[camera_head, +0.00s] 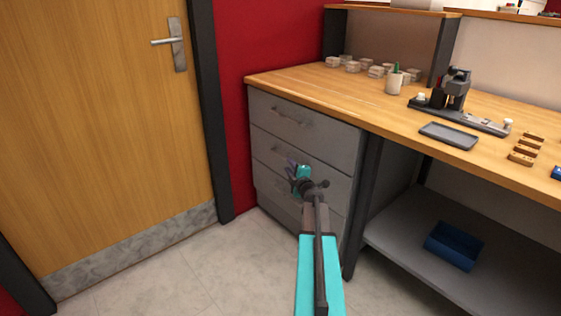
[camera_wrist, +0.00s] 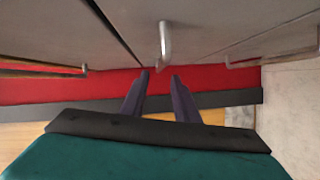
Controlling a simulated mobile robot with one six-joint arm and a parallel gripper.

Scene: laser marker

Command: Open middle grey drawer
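The middle grey drawer (camera_head: 325,177) is in the grey cabinet under the left end of the workbench, and its front looks flush with the others. My gripper (camera_head: 291,168) is in front of it and hides part of its front and handle. In the wrist view, the middle drawer's handle (camera_wrist: 164,42) is a pale metal bar seen nearly end-on. My gripper's two dark fingers (camera_wrist: 159,75) are apart, with nothing visible between them. The handle lines up with the gap, just past the fingertips. I see no clear contact.
The top drawer (camera_head: 310,125) above looks shut. Neighbouring handles show at the left (camera_wrist: 60,68) and right (camera_wrist: 270,58) of the wrist view. A wooden door (camera_head: 100,120) is at the left. A blue bin (camera_head: 453,246) sits on the lower shelf. The floor before the cabinet is clear.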

